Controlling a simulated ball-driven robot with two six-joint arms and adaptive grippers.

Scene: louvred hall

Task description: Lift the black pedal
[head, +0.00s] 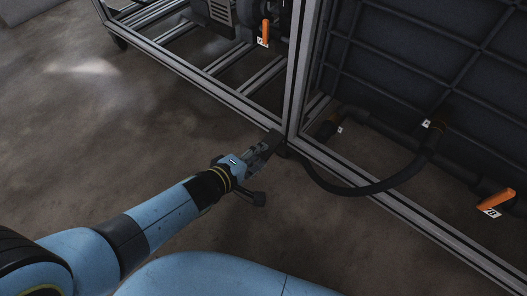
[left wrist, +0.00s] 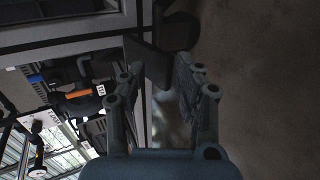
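The black pedal (head: 273,138) is a small dark flat plate low at the corner post of the metal frame. In the left wrist view the pedal (left wrist: 149,62) shows as a dark slab just ahead of the fingers, nearer the left finger in the picture. My left gripper (head: 262,149) reaches up to it from the lower left. In the left wrist view the gripper (left wrist: 160,78) has its fingers apart; whether either touches the pedal I cannot tell. My right gripper is not in view.
A dark round caster (left wrist: 181,30) sits beyond the pedal. The aluminium frame (head: 291,75) rises just behind. A black hose (head: 352,192) curves out low to the right. Orange-handled valves (head: 265,34) (head: 494,200) sit within the frame. The concrete floor at left is clear.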

